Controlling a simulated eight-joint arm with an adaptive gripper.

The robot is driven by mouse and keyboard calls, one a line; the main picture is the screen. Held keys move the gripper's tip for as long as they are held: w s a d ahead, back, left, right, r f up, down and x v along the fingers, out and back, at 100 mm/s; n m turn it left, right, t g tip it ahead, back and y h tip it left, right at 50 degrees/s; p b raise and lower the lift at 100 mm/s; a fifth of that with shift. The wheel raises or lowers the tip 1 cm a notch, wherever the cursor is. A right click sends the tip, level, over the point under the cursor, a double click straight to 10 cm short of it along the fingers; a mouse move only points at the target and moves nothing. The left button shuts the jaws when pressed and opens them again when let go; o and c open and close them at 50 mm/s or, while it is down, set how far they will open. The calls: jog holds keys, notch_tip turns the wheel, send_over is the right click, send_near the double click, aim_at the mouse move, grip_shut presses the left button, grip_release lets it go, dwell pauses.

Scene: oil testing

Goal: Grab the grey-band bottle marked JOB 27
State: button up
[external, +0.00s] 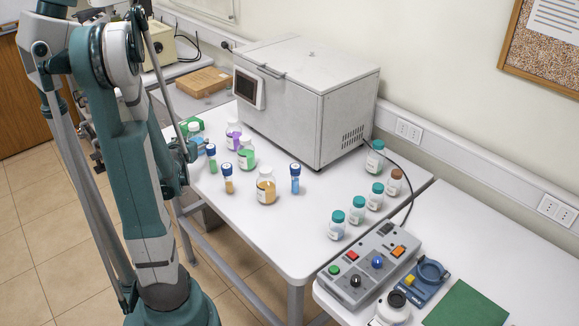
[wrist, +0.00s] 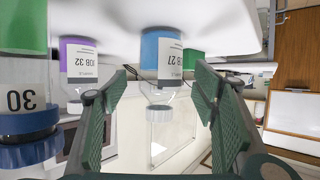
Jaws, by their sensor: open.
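The bottle marked JOB 27 (wrist: 163,60) appears upside down in the tilted wrist view. My gripper (wrist: 163,88) is open, with one finger on each side of this bottle in the picture. No contact shows, and I cannot tell how far the bottle sits beyond the fingertips. In the external view my gripper is mostly hidden by my arm, near the table's left end. A bluish item there (external: 199,143) may be the same bottle, partly hidden.
A purple-band bottle (wrist: 78,62) and a blue-capped green vial marked 30 (wrist: 26,90) are left of the fingers. A green item (wrist: 193,59) is behind at right. A large grey-white machine (external: 305,105) and several bottles occupy the table; its front right (external: 285,230) is clear.

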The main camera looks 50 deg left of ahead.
aim_at(196, 140)
jog(key=shift+b+x, duration=0.6)
jog(key=shift+x, duration=1.8)
jog(key=c, duration=1.2)
